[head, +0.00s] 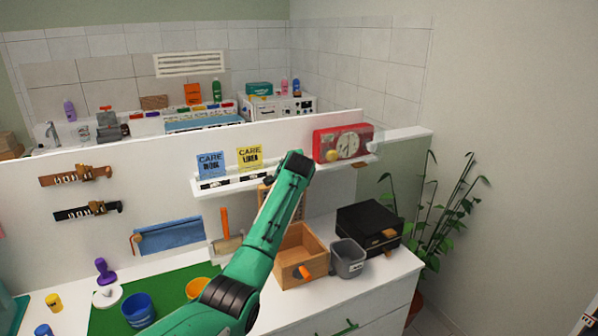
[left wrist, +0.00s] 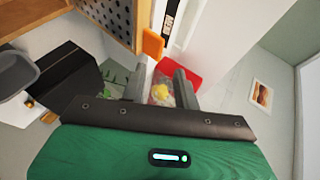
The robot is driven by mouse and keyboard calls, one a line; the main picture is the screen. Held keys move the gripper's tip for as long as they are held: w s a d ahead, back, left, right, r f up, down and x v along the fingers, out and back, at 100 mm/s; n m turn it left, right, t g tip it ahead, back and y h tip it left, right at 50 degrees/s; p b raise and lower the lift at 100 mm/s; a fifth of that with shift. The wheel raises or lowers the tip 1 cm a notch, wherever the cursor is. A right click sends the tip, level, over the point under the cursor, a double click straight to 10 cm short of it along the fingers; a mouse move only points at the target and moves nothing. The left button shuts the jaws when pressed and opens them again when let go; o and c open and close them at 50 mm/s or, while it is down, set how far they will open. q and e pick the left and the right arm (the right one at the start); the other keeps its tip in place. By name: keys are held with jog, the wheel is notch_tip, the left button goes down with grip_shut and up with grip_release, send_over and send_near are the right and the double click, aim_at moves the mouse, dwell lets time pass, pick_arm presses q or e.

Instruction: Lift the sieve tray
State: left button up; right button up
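The sieve tray, a wooden frame with a panel full of small holes (left wrist: 108,16), is at the top left of the left wrist view. An orange block (left wrist: 152,44) shows at its edge. In the head view my arm covers most of it; a strip of wood with holes (head: 301,208) shows behind the arm, above the wooden box. My left gripper (left wrist: 160,84) is open, its two grey fingers apart with nothing held between them. The tray is outside the fingers. In the head view the fingers are hard to make out at the arm's end. My right gripper is in neither view.
An open wooden box (head: 290,262) with an orange handle, a grey bin (head: 348,259) and a black case (head: 369,229) stand on the white counter. A plant (head: 440,215) stands right.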

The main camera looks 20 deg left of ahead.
pick_arm(q)
jog(key=b+v, duration=0.2)
jog(key=v, duration=0.5)
jog(key=shift+w, duration=0.1)
dwell(0.4)
